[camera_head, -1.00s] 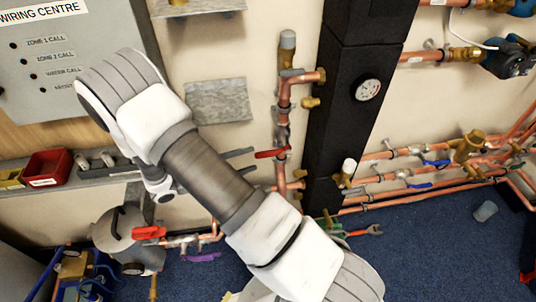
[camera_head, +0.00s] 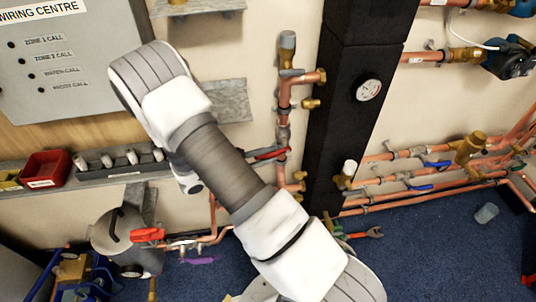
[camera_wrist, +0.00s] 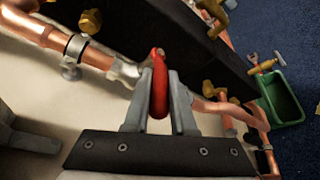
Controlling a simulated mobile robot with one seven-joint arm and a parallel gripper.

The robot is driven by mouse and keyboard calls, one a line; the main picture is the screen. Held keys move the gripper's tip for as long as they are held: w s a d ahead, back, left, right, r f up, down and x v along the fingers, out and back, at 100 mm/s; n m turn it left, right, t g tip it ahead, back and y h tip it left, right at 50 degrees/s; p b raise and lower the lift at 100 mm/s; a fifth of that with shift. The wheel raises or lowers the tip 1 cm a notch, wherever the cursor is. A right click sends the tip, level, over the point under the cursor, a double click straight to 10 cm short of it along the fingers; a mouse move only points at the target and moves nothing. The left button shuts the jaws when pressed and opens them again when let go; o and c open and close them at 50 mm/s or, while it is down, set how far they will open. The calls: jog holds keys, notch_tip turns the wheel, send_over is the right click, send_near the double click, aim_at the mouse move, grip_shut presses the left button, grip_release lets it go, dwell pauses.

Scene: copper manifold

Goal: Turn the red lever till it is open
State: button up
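The red lever (camera_head: 272,154) sits on a vertical copper pipe (camera_head: 283,112) left of the black column. In the wrist view the red lever (camera_wrist: 158,100) stands between the two grey fingers of my gripper (camera_wrist: 161,78), with a finger close against each side. My gripper (camera_head: 262,155) appears shut on it. In the head view the gripper comes in from the left and hides part of the lever. The lever's far end meets a silvery valve body (camera_wrist: 125,69) on the copper pipe.
A black column (camera_head: 345,100) with a pressure gauge (camera_head: 368,90) stands right of the pipe. Another red handle (camera_head: 148,235) is at lower left. Blue-handled valves (camera_head: 437,163) sit on pipes at right. A shelf with a red bin (camera_head: 45,168) is at left.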

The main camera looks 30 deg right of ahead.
grip_shut()
dwell(0.8)
jog(key=shift+f, duration=0.1)
